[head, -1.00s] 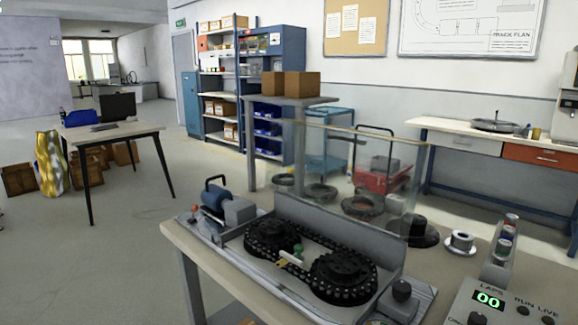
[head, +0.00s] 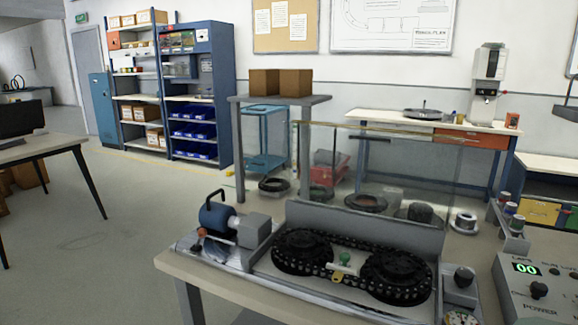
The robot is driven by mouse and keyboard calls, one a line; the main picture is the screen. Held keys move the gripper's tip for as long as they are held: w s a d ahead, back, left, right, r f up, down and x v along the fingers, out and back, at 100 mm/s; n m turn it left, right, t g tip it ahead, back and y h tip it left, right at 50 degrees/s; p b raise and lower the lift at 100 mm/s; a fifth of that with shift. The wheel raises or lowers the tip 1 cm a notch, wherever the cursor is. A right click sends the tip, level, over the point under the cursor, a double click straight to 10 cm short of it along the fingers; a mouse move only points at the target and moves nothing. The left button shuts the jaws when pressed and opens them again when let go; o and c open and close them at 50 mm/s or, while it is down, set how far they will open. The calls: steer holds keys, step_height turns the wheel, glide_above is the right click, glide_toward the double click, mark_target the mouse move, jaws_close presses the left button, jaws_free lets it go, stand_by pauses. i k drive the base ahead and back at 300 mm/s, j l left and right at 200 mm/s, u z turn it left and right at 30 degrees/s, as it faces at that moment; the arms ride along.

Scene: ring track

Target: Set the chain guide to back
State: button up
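A chain track unit sits on the workbench in the head view, with a black chain (head: 372,250) looped around two dark sprockets, the left one (head: 302,250) and the right one (head: 396,276). Between the sprockets is a small fitting with a green knob (head: 345,258), a pale bar and a yellow tip (head: 336,279). It looks like the chain guide, but its setting is too small to tell. My gripper is not in view.
A blue motor (head: 217,217) stands left of the chain. A clear panel (head: 385,165) rises behind it. A control box (head: 535,285) reading "00" is at right, near a black knob (head: 463,278). Open floor lies to the left.

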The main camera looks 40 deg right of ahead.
mark_target(344, 258)
steer(key=i+j+u, duration=0.35)
steer(key=i, duration=0.3)
steer(key=i+u, duration=0.3)
steer(key=i, duration=0.3)
steer(key=i+z, duration=0.15)
steer(key=i, duration=0.6)
steer(key=i+j+z, duration=0.2)
steer(key=i, duration=0.55)
steer(key=i+l+z, duration=0.1)
steer(key=i+z, duration=1.25)
steer(key=z, duration=0.15)
steer(key=i+z, duration=0.3)
steer(key=z, duration=0.15)
steer(key=i+j+z, duration=0.2)
steer(key=z, duration=0.2)
steer(key=i+z, duration=0.25)
steer(key=z, duration=0.2)
steer(key=i+j+z, duration=0.2)
steer(key=z, duration=0.25)
steer(key=i+j+z, duration=0.2)
steer(key=z, duration=0.25)
steer(key=i+j+z, duration=0.2)
steer(key=z, duration=0.2)
steer(key=i+j+z, duration=0.1)
steer(key=j+z, duration=0.3)
steer(key=i+j+z, duration=0.15)
steer(key=z, duration=0.2)
steer(key=i+j+z, duration=0.1)
steer(key=j+z, duration=1.2)
steer(key=j, duration=0.55)
